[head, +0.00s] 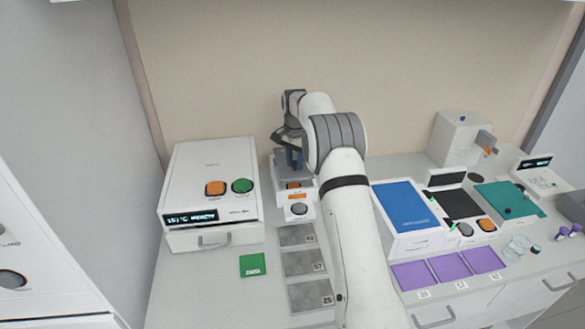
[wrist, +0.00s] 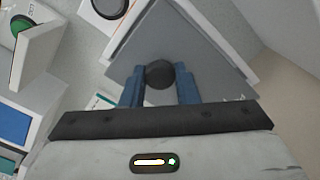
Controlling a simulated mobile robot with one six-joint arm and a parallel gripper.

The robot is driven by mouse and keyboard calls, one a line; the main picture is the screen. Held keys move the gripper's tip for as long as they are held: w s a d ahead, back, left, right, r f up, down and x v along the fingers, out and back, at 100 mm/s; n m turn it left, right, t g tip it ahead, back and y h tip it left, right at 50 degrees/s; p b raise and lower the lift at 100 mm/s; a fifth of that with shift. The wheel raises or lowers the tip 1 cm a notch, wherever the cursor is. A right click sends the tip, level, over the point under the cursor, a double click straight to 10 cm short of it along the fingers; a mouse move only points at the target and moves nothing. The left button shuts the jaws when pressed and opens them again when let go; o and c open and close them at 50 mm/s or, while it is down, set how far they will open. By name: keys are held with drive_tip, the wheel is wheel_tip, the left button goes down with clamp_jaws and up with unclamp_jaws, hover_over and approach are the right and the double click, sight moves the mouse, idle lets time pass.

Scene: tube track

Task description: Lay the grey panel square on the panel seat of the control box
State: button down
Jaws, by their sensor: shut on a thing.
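My gripper (head: 290,160) is over the back part of the small white control box (head: 287,212). In the wrist view its two blue fingers (wrist: 160,88) are shut on the dark round knob (wrist: 160,74) of the grey panel (wrist: 205,55). The panel also shows in the head view (head: 283,182), partly hidden by the gripper. White edges of the box show along the panel's sides in the wrist view. The panel seat is hidden under the panel. I cannot tell whether the panel touches it or is square to it.
A larger white box (head: 208,160) with orange and green buttons stands close on the left. Grey marked squares (head: 304,262) and a green card (head: 253,265) lie in front. A blue-topped box (head: 408,205) and purple squares (head: 446,268) are right of my arm.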

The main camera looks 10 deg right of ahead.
drive_tip(key=shift+s+a+f+p, duration=0.1)
drive_tip(key=shift+f+p, duration=0.3)
drive_tip(key=shift+f, duration=1.3)
drive_tip(key=shift+f, duration=0.1)
drive_tip(key=c, duration=1.1)
unclamp_jaws()
